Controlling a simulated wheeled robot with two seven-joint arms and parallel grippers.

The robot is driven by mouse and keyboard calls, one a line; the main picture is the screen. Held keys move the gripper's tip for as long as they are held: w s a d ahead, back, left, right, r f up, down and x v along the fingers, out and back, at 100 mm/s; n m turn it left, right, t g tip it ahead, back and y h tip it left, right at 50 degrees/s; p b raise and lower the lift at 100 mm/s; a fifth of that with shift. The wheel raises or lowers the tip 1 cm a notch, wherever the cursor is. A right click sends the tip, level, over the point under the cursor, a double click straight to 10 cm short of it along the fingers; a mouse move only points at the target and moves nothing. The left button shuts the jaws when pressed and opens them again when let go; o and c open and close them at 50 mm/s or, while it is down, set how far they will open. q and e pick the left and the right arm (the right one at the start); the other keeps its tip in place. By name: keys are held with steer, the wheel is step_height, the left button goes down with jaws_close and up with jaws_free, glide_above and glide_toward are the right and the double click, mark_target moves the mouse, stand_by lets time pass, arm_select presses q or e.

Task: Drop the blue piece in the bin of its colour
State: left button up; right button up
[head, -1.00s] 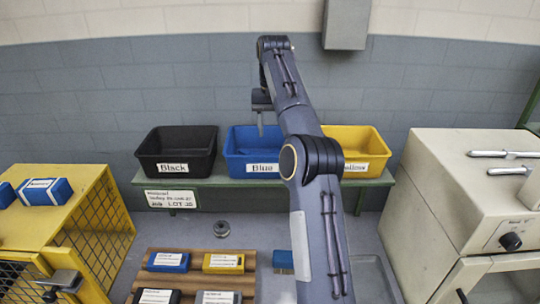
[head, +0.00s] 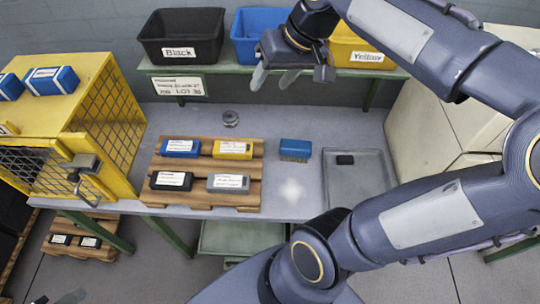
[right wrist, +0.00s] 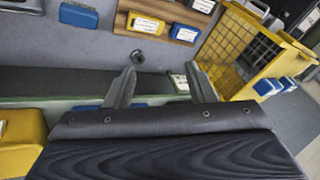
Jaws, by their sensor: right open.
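The blue piece (head: 180,148), a blue box with a white label, lies at the back left of the wooden pallet (head: 207,203) on the bench. It also shows in the right wrist view (right wrist: 185,33). The blue bin (head: 250,42) stands on the shelf between the black bin (head: 182,32) and the yellow bin (head: 356,46). My right gripper (head: 275,78) is open and empty. In the head view it overlaps the blue bin's lower front, well away from the piece. The blue bin's inside is partly hidden by my arm.
Yellow (head: 233,149), black (head: 171,181) and grey (head: 228,183) pieces share the pallet. A blue-topped brush (head: 295,150) and a grey tray (head: 357,190) are to its right. A yellow cage (head: 85,110) with blue boxes on top stands at left.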

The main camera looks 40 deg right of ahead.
steer(key=s+a+f+n+t+y, duration=0.1)
steer(key=s+a+f, duration=0.8)
steer(key=s+f, duration=0.1)
steer(key=shift+s+a+f, duration=0.15)
steer(key=shift+s+f, duration=0.25)
steer(key=shift+f, duration=0.05)
steer(key=shift+f+b, duration=2.25)
steer(key=shift+c, duration=0.3)
